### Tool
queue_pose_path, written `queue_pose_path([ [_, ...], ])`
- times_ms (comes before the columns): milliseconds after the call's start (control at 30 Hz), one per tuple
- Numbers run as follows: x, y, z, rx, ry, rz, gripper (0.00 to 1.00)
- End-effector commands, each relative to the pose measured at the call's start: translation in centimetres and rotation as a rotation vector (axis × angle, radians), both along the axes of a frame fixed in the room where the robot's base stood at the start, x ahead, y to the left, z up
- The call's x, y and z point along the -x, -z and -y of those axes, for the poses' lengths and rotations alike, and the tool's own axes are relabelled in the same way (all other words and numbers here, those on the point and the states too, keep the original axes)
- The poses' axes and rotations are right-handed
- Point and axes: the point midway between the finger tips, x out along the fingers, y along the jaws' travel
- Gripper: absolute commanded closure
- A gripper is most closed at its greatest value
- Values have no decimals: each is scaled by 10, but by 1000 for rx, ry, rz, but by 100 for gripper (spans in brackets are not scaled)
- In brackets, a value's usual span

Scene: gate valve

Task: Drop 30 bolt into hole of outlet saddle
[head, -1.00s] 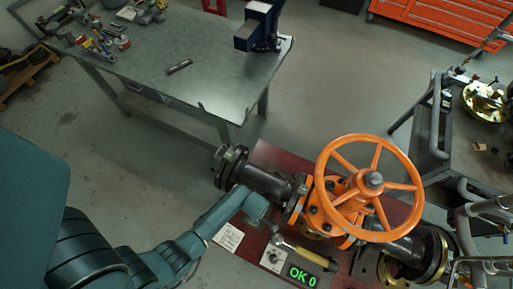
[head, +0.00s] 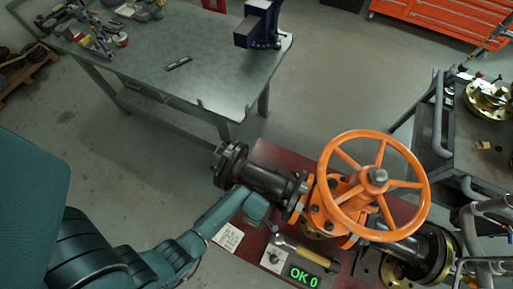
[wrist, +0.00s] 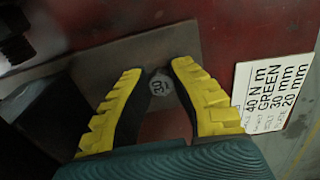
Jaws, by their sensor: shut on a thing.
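My gripper (wrist: 160,78) has yellow ridged fingers. In the wrist view they are shut on a bolt (wrist: 158,86) whose grey head is marked 30. The shank is hidden behind the head. Beyond it is a grey metal plate (wrist: 105,58) over a red surface; I cannot tell if this plate is the outlet saddle, and no hole shows. In the head view my gripper (head: 268,222) is low beside the dark pipe (head: 268,180), left of the orange valve (head: 335,200). The bolt cannot be made out there.
A card (wrist: 275,92) with printed values lies right of my gripper in the wrist view. The orange handwheel (head: 375,178) rises at the right.

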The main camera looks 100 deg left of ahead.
Motion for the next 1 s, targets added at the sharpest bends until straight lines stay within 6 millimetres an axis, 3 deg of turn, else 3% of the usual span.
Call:
queue_pose_path([
  [100, 0, 4, 0, -1, 0, 0, 100],
  [133, 0, 4, 0, -1, 0, 0, 77],
  [267, 0, 3, 0, -1, 0, 0, 55],
  [633, 0, -5, 0, -2, 0, 2, 55],
  [1000, 0, -91, 0, -4, 0, 2, 55],
])
